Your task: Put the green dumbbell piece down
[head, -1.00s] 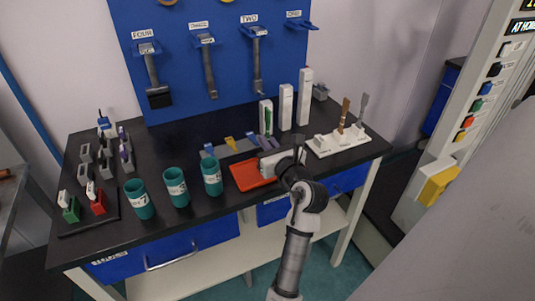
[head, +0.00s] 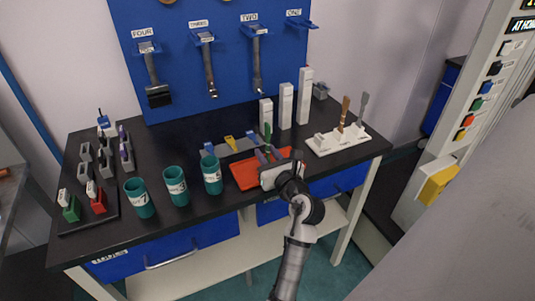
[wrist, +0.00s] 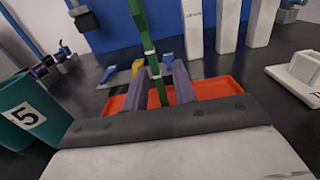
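The green dumbbell piece (head: 267,132) is upright above the orange-red tray (head: 242,178). In the wrist view the long green piece (wrist: 147,42) leans slightly and runs down between the two purple-grey fingers of my gripper (wrist: 168,80). My gripper (head: 268,154) is shut on the piece near its lower part. The orange tray (wrist: 205,86) lies behind and below the fingers. The lower end of the piece is partly hidden by my gripper's body, so I cannot tell whether it touches the tray.
Teal cups (head: 212,176) stand left of the tray. A grey holder with a yellow and blue piece (head: 230,144) lies behind it. White towers (head: 286,106) stand at the back. A white rack with tools (head: 338,140) is to the right. Small-part holders fill the left side.

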